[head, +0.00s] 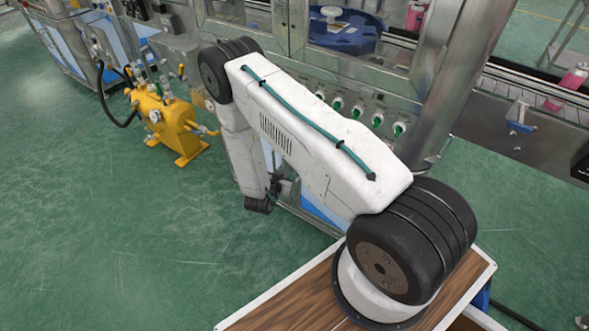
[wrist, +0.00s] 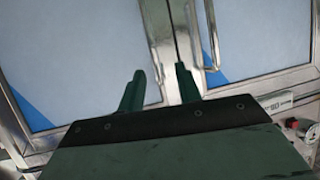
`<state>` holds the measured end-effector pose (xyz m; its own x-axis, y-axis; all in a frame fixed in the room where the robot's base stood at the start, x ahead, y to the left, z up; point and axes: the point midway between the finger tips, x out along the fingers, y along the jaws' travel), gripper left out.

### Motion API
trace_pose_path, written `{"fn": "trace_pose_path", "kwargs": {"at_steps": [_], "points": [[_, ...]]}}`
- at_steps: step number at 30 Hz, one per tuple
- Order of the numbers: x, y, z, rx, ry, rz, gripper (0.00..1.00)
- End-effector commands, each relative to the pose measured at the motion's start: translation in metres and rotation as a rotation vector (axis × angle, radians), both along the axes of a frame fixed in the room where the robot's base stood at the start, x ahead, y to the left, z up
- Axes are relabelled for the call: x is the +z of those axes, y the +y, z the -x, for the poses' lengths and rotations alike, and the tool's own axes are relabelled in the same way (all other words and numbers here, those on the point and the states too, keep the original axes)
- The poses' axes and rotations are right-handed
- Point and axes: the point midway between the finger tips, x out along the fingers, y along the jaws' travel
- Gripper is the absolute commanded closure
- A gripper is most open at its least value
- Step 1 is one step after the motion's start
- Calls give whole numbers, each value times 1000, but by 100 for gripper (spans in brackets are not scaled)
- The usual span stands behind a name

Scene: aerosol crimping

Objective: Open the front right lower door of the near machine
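The near machine (head: 375,75) stands beyond my arm in the head view, and my arm hides most of its lower front. A blue-and-white lower panel (head: 318,205) shows below the arm. In the wrist view two pale blue, metal-framed door panels fill the background: a left door (wrist: 65,55) and a right door (wrist: 265,45), with a dark seam between them. Each has a metal bar handle near the seam, a left handle (wrist: 150,28) and a right handle (wrist: 211,35). My gripper (wrist: 159,71) is open, its green fingers apart. The left handle's lower end appears between them; contact is unclear.
A yellow pump-like unit (head: 165,125) with a black hose stands on the green floor at left. Green knobs (head: 357,110) line the machine's front. A conveyor (head: 545,90) runs at right. A gauge (wrist: 291,124) shows at the wrist view's lower right. Open floor lies at front left.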

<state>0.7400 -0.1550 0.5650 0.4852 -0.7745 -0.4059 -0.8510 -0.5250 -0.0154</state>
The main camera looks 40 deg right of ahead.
Motion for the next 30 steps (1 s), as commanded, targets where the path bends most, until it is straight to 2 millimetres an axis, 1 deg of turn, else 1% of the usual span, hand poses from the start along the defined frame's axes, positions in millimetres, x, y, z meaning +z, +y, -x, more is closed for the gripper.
{"fn": "trace_pose_path", "kwargs": {"at_steps": [2,5,12,18,22,29,30], "points": [[-6,-4,6,-8,0,21,66],[-10,-11,4,-11,-2,31,66],[-24,-41,-14,-13,-3,30,66],[-33,-60,-26,-10,-1,30,66],[-35,-65,-29,-10,-2,29,66],[-36,-65,-29,-10,-2,29,66],[-36,-65,-29,-10,-2,29,74]]}}
